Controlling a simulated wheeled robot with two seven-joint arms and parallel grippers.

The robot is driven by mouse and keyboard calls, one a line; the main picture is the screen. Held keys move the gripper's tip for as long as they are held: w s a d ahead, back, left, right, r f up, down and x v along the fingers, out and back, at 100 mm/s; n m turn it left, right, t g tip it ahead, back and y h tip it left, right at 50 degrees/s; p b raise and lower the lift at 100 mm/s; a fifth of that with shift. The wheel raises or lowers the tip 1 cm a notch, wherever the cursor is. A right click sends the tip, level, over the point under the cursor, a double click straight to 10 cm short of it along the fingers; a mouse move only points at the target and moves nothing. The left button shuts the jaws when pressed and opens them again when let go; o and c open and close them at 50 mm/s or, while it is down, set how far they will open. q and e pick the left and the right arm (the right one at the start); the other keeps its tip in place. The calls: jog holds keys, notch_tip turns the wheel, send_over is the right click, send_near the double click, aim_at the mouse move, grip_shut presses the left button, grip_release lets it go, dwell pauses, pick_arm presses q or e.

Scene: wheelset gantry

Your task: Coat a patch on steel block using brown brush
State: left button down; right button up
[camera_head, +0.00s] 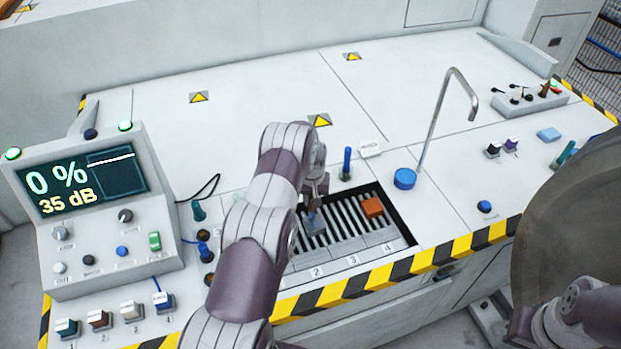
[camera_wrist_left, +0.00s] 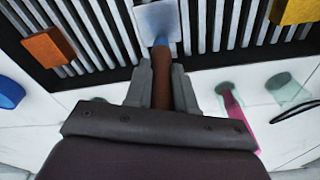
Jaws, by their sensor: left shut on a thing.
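The steel block (camera_head: 315,224) lies on the slatted grate, partly hidden by my left gripper. In the left wrist view the same pale block (camera_wrist_left: 147,38) shows straight ahead, with a bluish area at its middle. My left gripper (camera_head: 317,190) reaches in over the grate from the left. In the wrist view its fingers (camera_wrist_left: 163,84) are shut on the brown brush (camera_wrist_left: 162,68), whose head end points at the block. I cannot tell whether the bristles touch the block or hover just above it. My right gripper is not in view.
An orange block (camera_head: 372,206) sits on the grate (camera_head: 352,243) to the right; a yellow block (camera_wrist_left: 293,11) shows in the wrist view. A blue-handled tool (camera_head: 347,163), blue cap (camera_head: 405,179) and bent pipe (camera_head: 445,115) stand behind. The console (camera_head: 98,210) is at left.

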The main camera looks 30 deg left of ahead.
pick_arm(q)
notch_tip(320, 180, up, 3)
jog(key=shift+s+d+r+p, duration=0.15)
jog(key=shift+r+p, duration=0.05)
jog(key=shift+p, duration=0.4)
notch_tip(320, 180, up, 2)
jog(key=shift+p, duration=0.6)
jog(key=shift+r+p, duration=0.4)
jog(key=shift+r, duration=0.5)
jog(key=shift+f, duration=0.1)
